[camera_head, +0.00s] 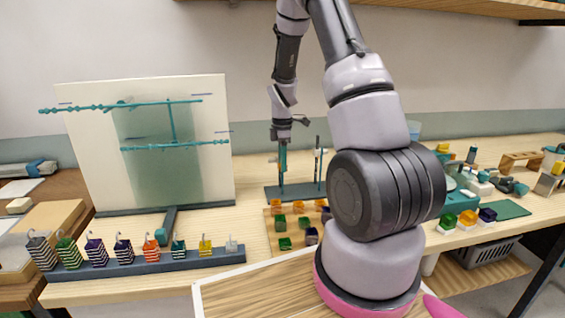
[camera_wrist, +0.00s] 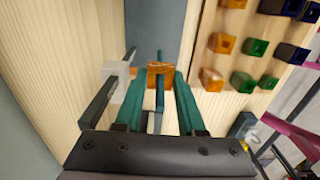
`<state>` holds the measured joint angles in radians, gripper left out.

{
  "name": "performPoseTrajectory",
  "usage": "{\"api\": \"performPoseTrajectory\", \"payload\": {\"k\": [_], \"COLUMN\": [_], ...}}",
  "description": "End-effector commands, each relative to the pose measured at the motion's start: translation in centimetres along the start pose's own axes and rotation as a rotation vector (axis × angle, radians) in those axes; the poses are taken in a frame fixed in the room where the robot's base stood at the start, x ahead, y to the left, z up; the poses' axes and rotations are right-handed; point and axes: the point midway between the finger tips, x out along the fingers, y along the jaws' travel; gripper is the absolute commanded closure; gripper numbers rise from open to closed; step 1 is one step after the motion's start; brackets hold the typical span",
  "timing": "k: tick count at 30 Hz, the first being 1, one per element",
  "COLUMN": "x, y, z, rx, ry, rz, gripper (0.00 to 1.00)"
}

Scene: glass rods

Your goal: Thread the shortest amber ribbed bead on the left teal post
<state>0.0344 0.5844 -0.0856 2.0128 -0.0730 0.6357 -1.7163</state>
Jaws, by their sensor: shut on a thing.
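My gripper (camera_wrist: 155,85) has its two teal fingers closed on an amber bead (camera_wrist: 160,76) in the wrist view. The left teal post (camera_wrist: 160,54) shows beyond the bead and again on its near side between the fingers, so the bead appears to be around the post, above its base. Its ribs are too small to make out. To the left, a dark grey post (camera_wrist: 95,104) carries a pale bead (camera_wrist: 116,70). In the head view, my gripper (camera_head: 282,150) points down over the slate base (camera_head: 300,192) of the posts; the dark grey post (camera_head: 318,165) stands to the right.
Loose amber, green and dark blue beads sit in rows on a wooden board, including an amber bead (camera_wrist: 212,79) and a green bead (camera_wrist: 243,82). A cream panel with teal rods (camera_head: 90,150) stands at left. A slate rail (camera_head: 150,263) with several striped pieces lies in front.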

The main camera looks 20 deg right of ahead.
Motion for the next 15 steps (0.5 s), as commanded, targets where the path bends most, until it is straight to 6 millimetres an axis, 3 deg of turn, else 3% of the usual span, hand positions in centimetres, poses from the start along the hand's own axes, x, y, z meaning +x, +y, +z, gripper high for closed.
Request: {"api": "performPoseTrajectory", "payload": {"k": [1,3,15], "x": [-0.01,-0.02,-0.91], "y": [0.01,0.01,0.11], "z": [-0.01,-0.01,-0.02], "rx": [0.0,0.0,-0.001], "ry": [0.0,0.0,0.001], "rz": [0.0,0.0,0.004], "gripper": [0.54,0.27,0.26]}}
